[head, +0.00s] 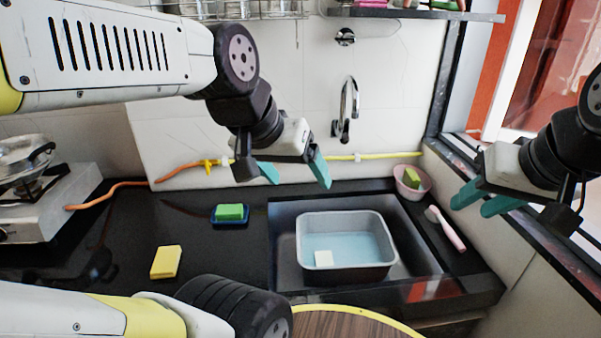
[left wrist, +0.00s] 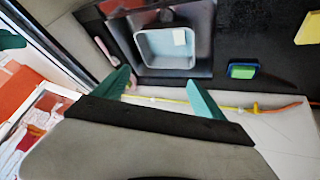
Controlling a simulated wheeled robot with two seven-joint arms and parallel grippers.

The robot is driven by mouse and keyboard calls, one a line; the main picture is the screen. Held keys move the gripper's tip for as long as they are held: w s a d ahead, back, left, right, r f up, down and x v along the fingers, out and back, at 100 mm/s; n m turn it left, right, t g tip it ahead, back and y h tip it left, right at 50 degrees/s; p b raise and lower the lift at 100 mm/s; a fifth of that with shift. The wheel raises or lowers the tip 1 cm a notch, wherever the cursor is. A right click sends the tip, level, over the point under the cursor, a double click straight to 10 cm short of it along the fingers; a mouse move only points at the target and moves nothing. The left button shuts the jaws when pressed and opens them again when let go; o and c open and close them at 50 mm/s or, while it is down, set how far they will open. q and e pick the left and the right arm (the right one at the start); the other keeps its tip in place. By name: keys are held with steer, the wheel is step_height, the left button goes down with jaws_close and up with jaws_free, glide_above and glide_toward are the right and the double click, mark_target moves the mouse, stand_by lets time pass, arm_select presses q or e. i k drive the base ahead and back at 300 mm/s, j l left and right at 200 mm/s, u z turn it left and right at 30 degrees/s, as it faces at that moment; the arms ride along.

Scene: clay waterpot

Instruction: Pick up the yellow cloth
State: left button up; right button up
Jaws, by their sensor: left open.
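The yellow cloth (head: 166,262) is a small folded-looking block lying on the black counter, left of the sink. It also shows at the upper right edge of the left wrist view (left wrist: 309,28), partly cut off. My left gripper (head: 296,175) is open and empty, held above the back of the counter near the wall, well to the right of the cloth and apart from it. Its two teal fingers stand spread in the left wrist view (left wrist: 160,88). My right gripper (head: 468,206) is at the far right near the window, its fingers apart with nothing between them.
A green sponge (head: 230,212) sits in a blue dish right of the cloth. A grey basin (head: 384,266) with water and a white block (head: 323,258) stands in the sink. A pink bowl (head: 400,186), a brush (head: 447,230) and a stove (head: 60,200) flank the counter. A yellow-orange hose (head: 122,185) runs along the back.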

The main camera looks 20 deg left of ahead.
mark_target(164, 265)
steer(key=u, duration=1.95)
steer(key=i+j+u, duration=0.1)
steer(key=u, duration=0.2)
